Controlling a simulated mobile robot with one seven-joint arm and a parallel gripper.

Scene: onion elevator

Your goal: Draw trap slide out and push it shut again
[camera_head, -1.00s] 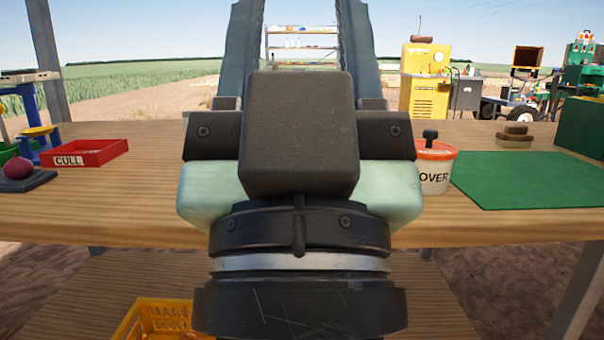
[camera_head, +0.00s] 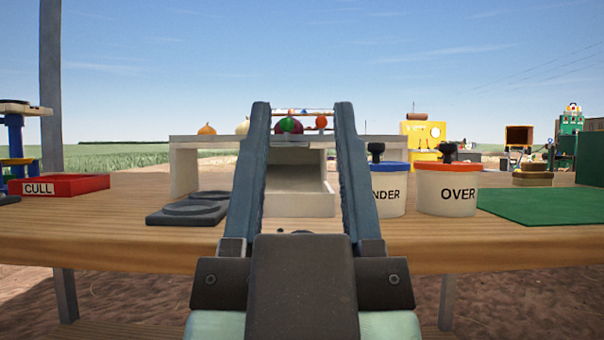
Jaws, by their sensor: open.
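My gripper (camera_head: 302,108) points forward over the bench with its two long blue-grey fingers wide apart and nothing held. Between the fingers shows a pale grey open-fronted trough (camera_head: 300,204) beneath a pale raised shelf (camera_head: 208,142). I cannot tell which part of this is the trap slide. A small dark piece (camera_head: 296,232) shows low between the fingers, just above my gripper's body; I cannot tell what it is. The fingers hide parts of the shelf and trough sides.
Onions (camera_head: 207,129) and colored balls sit on the shelf top. A red CULL tray (camera_head: 75,183) and dark round-topped plates (camera_head: 190,208) are left. The UNDER tub (camera_head: 390,195) and OVER tub (camera_head: 440,195) stand close right of the fingers. A green mat (camera_head: 535,204) lies farther right.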

